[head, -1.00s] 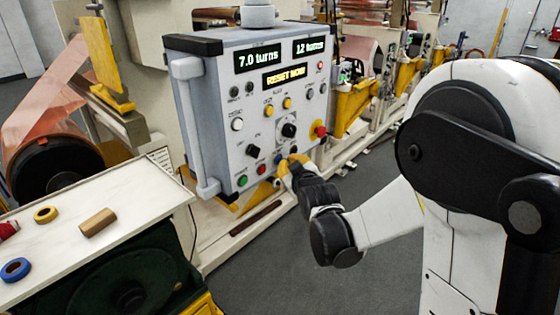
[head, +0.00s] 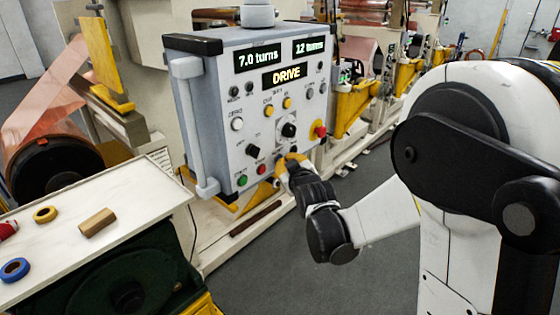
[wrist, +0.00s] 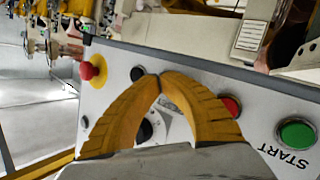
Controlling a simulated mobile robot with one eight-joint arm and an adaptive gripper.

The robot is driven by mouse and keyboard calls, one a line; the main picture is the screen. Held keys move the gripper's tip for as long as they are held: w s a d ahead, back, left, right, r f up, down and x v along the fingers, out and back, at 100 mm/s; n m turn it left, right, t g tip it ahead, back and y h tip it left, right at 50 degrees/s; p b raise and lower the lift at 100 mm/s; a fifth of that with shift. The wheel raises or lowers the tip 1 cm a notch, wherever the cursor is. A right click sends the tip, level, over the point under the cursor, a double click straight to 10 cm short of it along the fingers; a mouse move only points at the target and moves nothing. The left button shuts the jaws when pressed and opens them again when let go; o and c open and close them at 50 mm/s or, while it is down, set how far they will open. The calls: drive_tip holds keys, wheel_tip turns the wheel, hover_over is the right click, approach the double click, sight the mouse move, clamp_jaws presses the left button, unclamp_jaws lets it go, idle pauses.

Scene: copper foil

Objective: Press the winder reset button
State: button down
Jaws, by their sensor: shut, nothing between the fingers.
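The winder's grey control panel (head: 226,120) faces me in the head view, its display (head: 285,76) reading "DRIVE". My gripper (head: 282,159) is shut and empty at the panel's lower row of buttons. In the wrist view its yellow fingertips (wrist: 160,74) meet in front of the panel. A dark button (wrist: 137,73) shows just left of the tips. No reset label is readable, so I cannot tell which button is the reset one, or whether the tips touch the panel.
Along the same row are a red button (wrist: 232,105) and the green START button (wrist: 297,133). A red emergency stop (wrist: 88,71) on yellow sits left in the wrist view. A bench (head: 130,200) with tape rolls stands left in the head view. Grey floor lies open below the arm.

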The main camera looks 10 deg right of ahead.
drive_tip(key=shift+s+d, duration=0.55)
drive_tip(key=shift+s, duration=0.2)
drive_tip(key=shift+s+d+b, duration=0.25)
drive_tip(key=shift+s+d, duration=0.5)
drive_tip(key=shift+s, duration=0.25)
drive_tip(key=shift+s+d+b, duration=0.2)
drive_tip(key=shift+s+d, duration=0.5)
drive_tip(key=shift+s, duration=0.3)
drive_tip(key=shift+f, duration=0.1)
